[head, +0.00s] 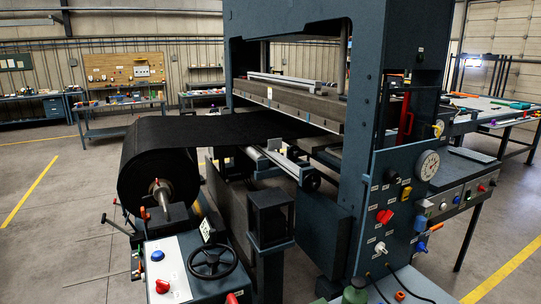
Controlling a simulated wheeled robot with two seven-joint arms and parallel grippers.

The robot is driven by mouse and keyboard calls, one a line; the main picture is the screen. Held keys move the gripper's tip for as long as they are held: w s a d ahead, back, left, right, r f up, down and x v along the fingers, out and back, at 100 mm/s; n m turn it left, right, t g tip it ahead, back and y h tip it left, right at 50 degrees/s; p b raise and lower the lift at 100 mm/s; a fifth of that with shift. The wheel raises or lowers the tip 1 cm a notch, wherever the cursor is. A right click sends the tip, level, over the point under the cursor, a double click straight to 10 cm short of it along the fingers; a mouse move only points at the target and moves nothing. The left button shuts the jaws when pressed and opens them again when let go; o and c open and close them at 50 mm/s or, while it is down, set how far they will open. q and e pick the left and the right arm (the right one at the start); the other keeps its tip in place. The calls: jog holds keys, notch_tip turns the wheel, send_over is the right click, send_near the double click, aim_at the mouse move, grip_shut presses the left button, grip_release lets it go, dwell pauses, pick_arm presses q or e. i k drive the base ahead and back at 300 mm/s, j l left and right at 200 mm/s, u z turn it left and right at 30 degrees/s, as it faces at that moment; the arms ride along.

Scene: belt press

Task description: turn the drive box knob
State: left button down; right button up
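Neither of my grippers shows in the head view. A box with a light sloped panel (183,268) stands at the lower left, in front of the black roll, and may be the drive box; I cannot read a label naming it. It carries a blue knob (157,255), a red knob (162,286), a black handwheel (210,262) and another red knob (231,299) at the bottom edge. Nothing touches these knobs. The press side panel also carries a red knob (384,216) and a white knob (380,248).
The large dark press (364,130) fills the middle and right. A black belt roll (150,165) on a shaft stands behind the box. Rods with red ends stick out left of the box. A green bottle (355,292) stands at the bottom. Floor is open at the left.

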aim_at(162, 286)
jog(key=k+j, duration=0.15)
jog(key=j, duration=0.2)
jog(key=k+j, duration=0.2)
jog(key=j, duration=0.15)
jog(key=k+j+z, duration=0.1)
jog(key=j, duration=0.3)
jog(key=k+j, duration=0.4)
jog(key=j, duration=0.3)
